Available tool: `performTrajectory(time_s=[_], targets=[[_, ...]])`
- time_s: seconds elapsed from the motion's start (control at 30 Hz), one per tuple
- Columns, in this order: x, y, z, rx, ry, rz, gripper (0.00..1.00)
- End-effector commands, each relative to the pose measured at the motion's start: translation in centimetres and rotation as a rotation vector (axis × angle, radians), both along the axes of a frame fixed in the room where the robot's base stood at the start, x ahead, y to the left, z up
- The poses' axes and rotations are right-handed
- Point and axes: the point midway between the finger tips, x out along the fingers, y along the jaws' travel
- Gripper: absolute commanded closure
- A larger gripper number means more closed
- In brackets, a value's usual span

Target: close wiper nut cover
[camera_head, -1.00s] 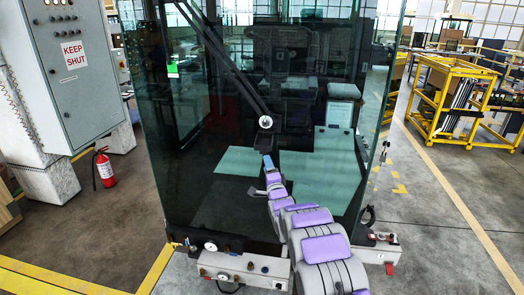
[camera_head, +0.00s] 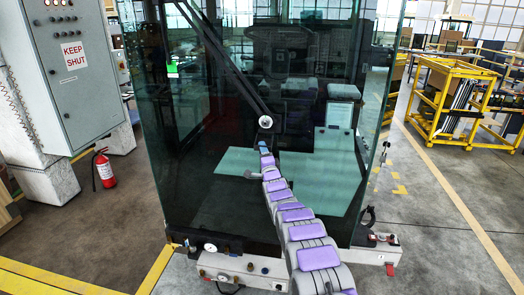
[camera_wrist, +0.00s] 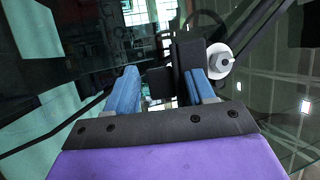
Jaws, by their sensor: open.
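The wiper arm (camera_head: 228,68) runs down the dark cab glass to a pale round nut (camera_head: 265,121). The nut also shows in the wrist view (camera_wrist: 220,61), just right of my right finger. An upright dark flap (camera_wrist: 187,55), apparently the wiper nut cover, stands beside the nut, left of it, and looks swung open. My gripper (camera_head: 263,146) is just below the nut. In the wrist view its blue fingers (camera_wrist: 161,82) are apart. The flap's lower part is close to the right finger; I cannot tell whether they touch. A smaller dark block shows between the fingers.
The cab windscreen (camera_head: 215,195) lies close behind the gripper. A front bumper (camera_head: 243,272) juts out below. A grey cabinet (camera_head: 75,75) and a fire extinguisher (camera_head: 104,168) stand left; a yellow trolley (camera_head: 452,95) stands right.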

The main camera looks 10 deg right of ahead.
Motion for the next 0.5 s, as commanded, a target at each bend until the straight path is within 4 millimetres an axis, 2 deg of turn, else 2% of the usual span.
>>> performTrajectory(time_s=[0.5], targets=[[1.8,0.1,0.5,0.000,-0.003,-0.002,0.47]])
